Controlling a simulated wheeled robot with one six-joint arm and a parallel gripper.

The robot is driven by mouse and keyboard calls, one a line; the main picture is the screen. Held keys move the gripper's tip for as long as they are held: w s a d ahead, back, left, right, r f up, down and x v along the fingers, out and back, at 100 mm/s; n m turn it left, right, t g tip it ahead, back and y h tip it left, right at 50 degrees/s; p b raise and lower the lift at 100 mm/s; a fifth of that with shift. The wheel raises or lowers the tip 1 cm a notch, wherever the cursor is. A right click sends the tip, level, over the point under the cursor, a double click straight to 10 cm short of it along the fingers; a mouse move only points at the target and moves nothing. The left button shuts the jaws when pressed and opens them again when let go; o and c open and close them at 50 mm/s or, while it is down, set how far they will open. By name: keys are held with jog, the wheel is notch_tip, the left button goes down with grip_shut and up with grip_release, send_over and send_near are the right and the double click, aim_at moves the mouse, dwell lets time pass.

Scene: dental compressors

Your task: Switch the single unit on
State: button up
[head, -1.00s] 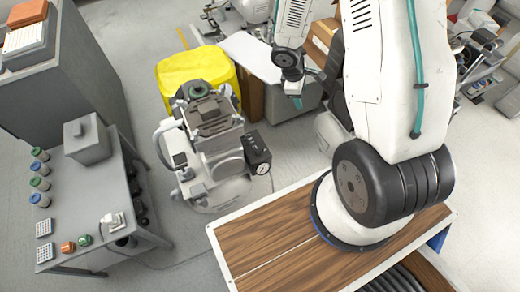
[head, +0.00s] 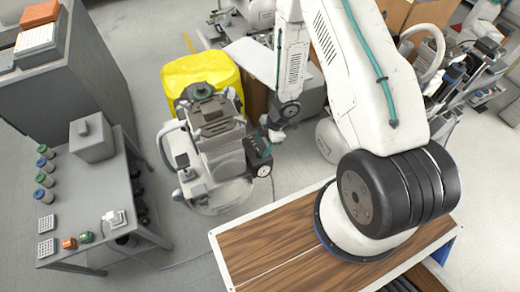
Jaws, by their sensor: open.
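The single compressor unit (head: 222,158) stands on the floor in the middle left of the head view, a grey-white machine with a dark top. A black box (head: 262,168) with a round dial on its face is on its right side. My gripper (head: 262,143) is at the top of this box, pointing down and to the left. It is open and partly covers the box's upper part. I cannot tell whether the fingers touch the box, and the switch itself is too small or hidden to make out.
A grey table (head: 85,185) with jars, a grey box and small red and green items stands left. A yellow bin (head: 198,70) is behind the unit. A grey cabinet (head: 90,80) is at the upper left. Floor is clear between table and unit.

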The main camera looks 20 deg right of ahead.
aim_at(259, 152)
jog(key=shift+x, duration=1.8)
jog(key=shift+c, duration=0.3)
jog(key=c, duration=0.9)
jog(key=shift+c, duration=0.2)
